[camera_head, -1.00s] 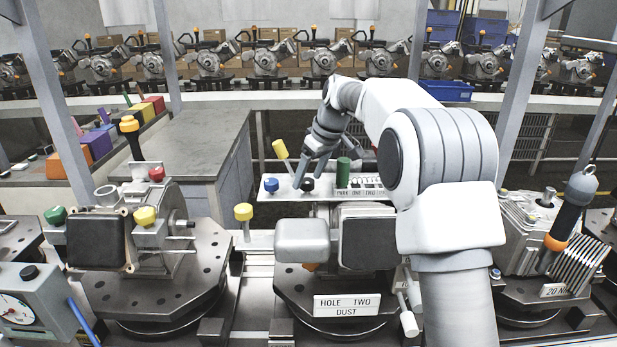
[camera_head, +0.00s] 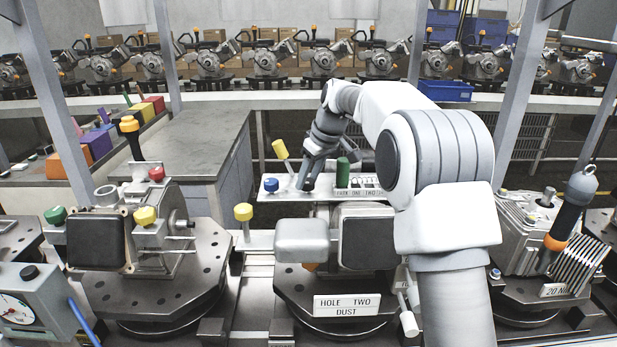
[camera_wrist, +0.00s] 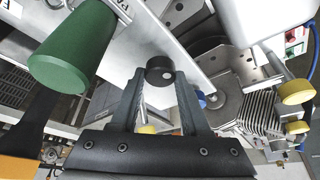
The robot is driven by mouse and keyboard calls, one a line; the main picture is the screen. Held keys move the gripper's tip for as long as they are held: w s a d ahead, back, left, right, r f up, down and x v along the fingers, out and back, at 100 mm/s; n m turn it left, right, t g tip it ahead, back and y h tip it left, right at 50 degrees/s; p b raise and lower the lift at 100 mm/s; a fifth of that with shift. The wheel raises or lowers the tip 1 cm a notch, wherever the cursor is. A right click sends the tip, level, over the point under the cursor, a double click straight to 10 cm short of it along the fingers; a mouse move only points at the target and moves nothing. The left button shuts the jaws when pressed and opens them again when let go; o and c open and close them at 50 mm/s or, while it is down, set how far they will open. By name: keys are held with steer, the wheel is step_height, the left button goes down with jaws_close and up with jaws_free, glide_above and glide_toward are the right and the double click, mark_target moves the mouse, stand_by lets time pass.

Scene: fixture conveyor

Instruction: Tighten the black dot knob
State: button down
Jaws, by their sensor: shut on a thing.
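The black knob (camera_wrist: 159,70) carries a small pale dot on its face. In the wrist view it sits between the fingertips of my gripper (camera_wrist: 159,78), with one finger on each side. In the head view my gripper (camera_head: 308,184) reaches down to the metal plate (camera_head: 325,195) behind the middle fixture. There the fingers are close together and mostly hide the knob. The fingers are shut on it.
A tall green knob (camera_head: 343,171) stands just right of my gripper; it looms large in the wrist view (camera_wrist: 72,50). A blue knob (camera_head: 271,185) and a tilted yellow-topped lever (camera_head: 280,149) are on the left. A fixture labelled HOLE TWO DUST (camera_head: 347,305) stands in front.

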steer(key=m, duration=0.2)
steer(key=m+t+h, duration=0.1)
steer(key=m, duration=0.1)
steer(key=shift+a+r+m+p, duration=0.15)
steer(key=shift+m+p, duration=0.15)
steer(key=shift+p, duration=0.05)
steer(key=m+h+p, duration=0.1)
steer(key=m+h, duration=0.1)
steer(key=m, duration=0.2)
steer(key=shift+a, duration=0.1)
steer(key=m+h+p, duration=0.2)
steer(key=m+p, duration=0.1)
steer(key=m, duration=0.2)
steer(key=shift+m, duration=0.4)
steer(key=shift+a+m+g+h+p, duration=0.15)
steer(key=shift+m+h+p, duration=0.3)
steer(key=shift+m, duration=0.45)
steer(key=shift+d+m+g+h+p, duration=0.1)
steer(key=shift+m+g+h+p, duration=0.15)
steer(key=shift+m+p, duration=0.45)
steer(key=shift+m, duration=0.3)
steer(key=shift+c, duration=1.9)
jaws_free()
